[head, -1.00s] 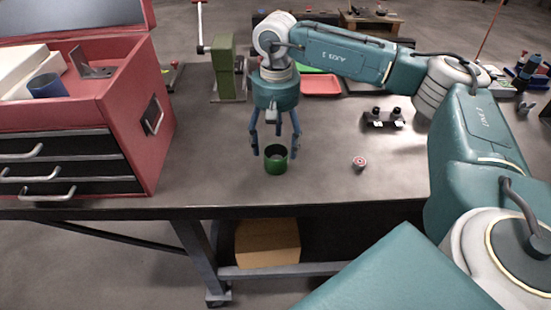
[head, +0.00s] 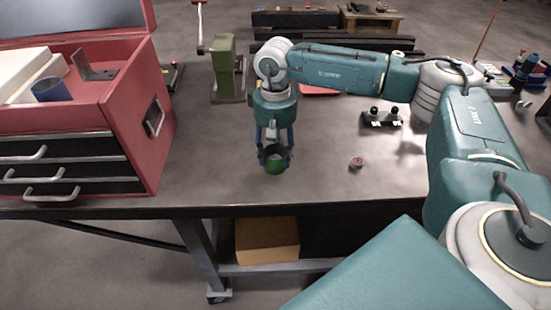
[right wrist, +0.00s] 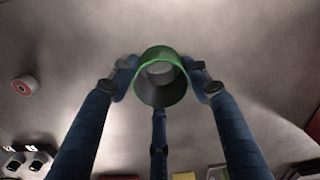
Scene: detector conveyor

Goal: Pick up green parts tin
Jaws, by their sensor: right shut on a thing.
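The green parts tin (head: 275,164) is a small open-topped green cylinder near the front edge of the workbench. My right gripper (head: 275,154) is around it from above, its blue fingers shut on the tin's sides. In the right wrist view, the tin (right wrist: 160,62) shows its green rim and dark inside, with the fingers of my right gripper (right wrist: 160,85) on both sides and a third one below it in the picture. I cannot tell whether the tin is off the bench. My left gripper is not in view.
A red toolbox (head: 160,90) with drawers stands at the left. A green vise-like block (head: 226,70) is behind the gripper. A small red roll (head: 356,163) and a black fixture (head: 382,118) lie to the right. The bench (head: 330,180) is clear around the tin.

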